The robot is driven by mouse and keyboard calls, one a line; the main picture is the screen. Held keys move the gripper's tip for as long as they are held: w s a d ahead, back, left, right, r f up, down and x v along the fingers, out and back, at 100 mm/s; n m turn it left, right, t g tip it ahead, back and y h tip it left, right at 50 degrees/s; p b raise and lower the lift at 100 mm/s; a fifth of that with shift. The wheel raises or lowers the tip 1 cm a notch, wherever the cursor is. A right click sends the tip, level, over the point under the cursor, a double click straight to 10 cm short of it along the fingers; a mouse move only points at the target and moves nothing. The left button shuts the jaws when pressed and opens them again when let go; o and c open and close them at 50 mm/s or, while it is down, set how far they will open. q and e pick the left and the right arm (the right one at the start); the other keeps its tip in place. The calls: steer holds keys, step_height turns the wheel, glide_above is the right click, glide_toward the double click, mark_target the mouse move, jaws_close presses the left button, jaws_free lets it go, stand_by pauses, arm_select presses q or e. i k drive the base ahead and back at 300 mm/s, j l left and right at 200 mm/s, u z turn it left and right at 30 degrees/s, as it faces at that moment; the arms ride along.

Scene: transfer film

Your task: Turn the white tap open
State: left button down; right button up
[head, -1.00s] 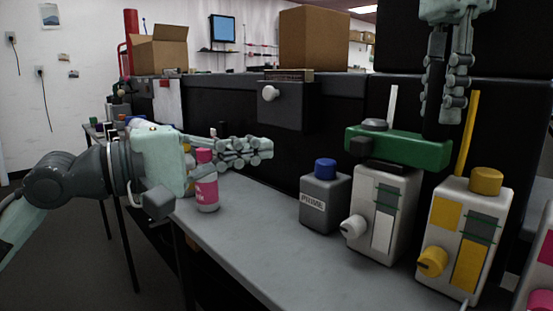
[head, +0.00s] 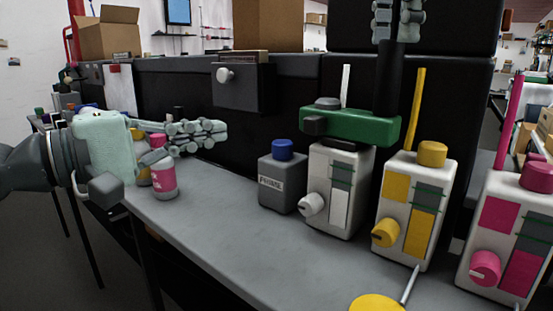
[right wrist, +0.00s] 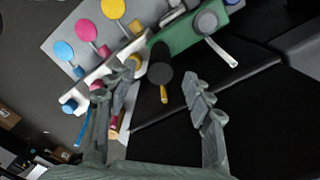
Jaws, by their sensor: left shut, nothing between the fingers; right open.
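The white tap (head: 312,204), a round knob, sits low on the front of a white box (head: 325,170) on the bench in the head view. A green block with a grey cap (head: 345,124) rests on top of that box. My right gripper (head: 397,38) is open, high above the green block and near a dark post. In the right wrist view its open fingers (right wrist: 160,105) have the green block (right wrist: 185,35) beyond them; I cannot make out the white tap there.
A grey bottle with a blue cap (head: 282,180) stands left of the white box. Boxes with a yellow tap (head: 385,233) and a pink tap (head: 485,268) stand to its right. A pink bottle (head: 163,180) is near my left arm.

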mark_target(311, 205)
steer(key=j, duration=1.1)
steer(key=k+j, duration=0.15)
steer(key=j, duration=1)
